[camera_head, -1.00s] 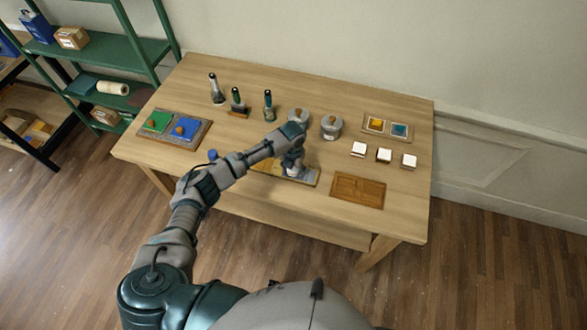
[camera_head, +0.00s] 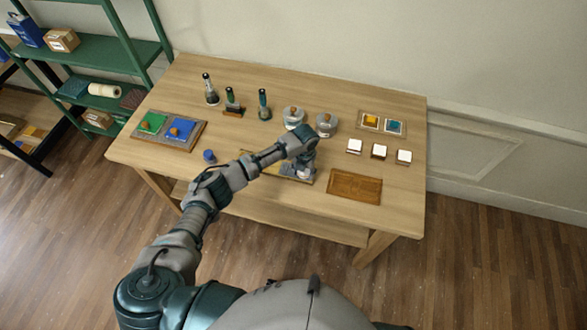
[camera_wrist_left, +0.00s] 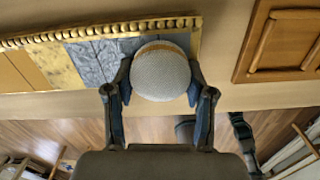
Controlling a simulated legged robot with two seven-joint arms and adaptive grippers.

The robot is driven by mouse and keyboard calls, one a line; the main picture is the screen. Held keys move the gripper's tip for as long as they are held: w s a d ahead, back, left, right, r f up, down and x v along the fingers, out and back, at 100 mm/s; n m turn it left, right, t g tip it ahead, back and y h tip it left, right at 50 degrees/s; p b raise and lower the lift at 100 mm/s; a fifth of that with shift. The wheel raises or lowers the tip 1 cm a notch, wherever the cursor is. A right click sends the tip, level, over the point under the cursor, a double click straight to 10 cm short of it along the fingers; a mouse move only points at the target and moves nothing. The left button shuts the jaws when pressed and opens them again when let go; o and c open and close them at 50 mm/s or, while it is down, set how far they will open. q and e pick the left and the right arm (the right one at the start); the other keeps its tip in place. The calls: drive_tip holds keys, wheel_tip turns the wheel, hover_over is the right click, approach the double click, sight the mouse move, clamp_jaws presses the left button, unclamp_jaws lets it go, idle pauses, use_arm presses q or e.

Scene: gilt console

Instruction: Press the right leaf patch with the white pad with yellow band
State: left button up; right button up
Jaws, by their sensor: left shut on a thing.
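My left gripper (camera_head: 304,172) is shut on the white pad with yellow band (camera_wrist_left: 162,72), seen as a round, pale, woven face between the fingers in the left wrist view. The pad is at the right part of the gilt panel (camera_head: 267,170), which also shows in the wrist view with a beaded gold edge (camera_wrist_left: 115,28). On the panel, a grey leaf patch (camera_wrist_left: 88,62) with line marks lies left of the pad. The pad and fingers hide part of the panel's right end. I cannot tell whether the pad touches it. My right gripper is out of view.
A brown wooden panel (camera_head: 354,187) lies to the right of the gilt panel. A blue-topped object (camera_head: 209,156) stands to the left. Behind are two lidded grey pots (camera_head: 293,116), several upright brushes (camera_head: 264,103) and white blocks (camera_head: 379,151). A tray with green and blue pads (camera_head: 192,144) is at left.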

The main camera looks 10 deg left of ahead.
sight(287, 170)
use_arm(q)
drive_tip(key=shift+s+d+f, duration=0.15)
drive_tip(key=shift+d+f, duration=0.05)
drive_tip(key=shift+d, duration=0.3)
drive_tip(key=shift+r+p, duration=0.1)
drive_tip(key=shift+p, duration=0.2)
drive_tip(key=shift+w+a+r+p, duration=0.15)
drive_tip(key=shift+a+p, duration=0.15)
drive_tip(key=shift+a, duration=0.85)
drive_tip(key=shift+w+a+p, duration=0.15)
drive_tip(key=shift+a+p, duration=0.15)
drive_tip(key=shift+a, duration=1.5)
drive_tip(key=shift+w+a, duration=0.1)
drive_tip(key=shift+a, duration=0.7)
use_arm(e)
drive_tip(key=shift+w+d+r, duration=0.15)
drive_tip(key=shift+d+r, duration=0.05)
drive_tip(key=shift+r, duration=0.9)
use_arm(q)
drive_tip(key=shift+p, duration=0.3)
wheel_tip(287, 170, up, 5)
drive_tip(key=p, duration=0.4)
drive_tip(key=shift+r+p, duration=0.4)
drive_tip(key=shift+r, duration=0.1)
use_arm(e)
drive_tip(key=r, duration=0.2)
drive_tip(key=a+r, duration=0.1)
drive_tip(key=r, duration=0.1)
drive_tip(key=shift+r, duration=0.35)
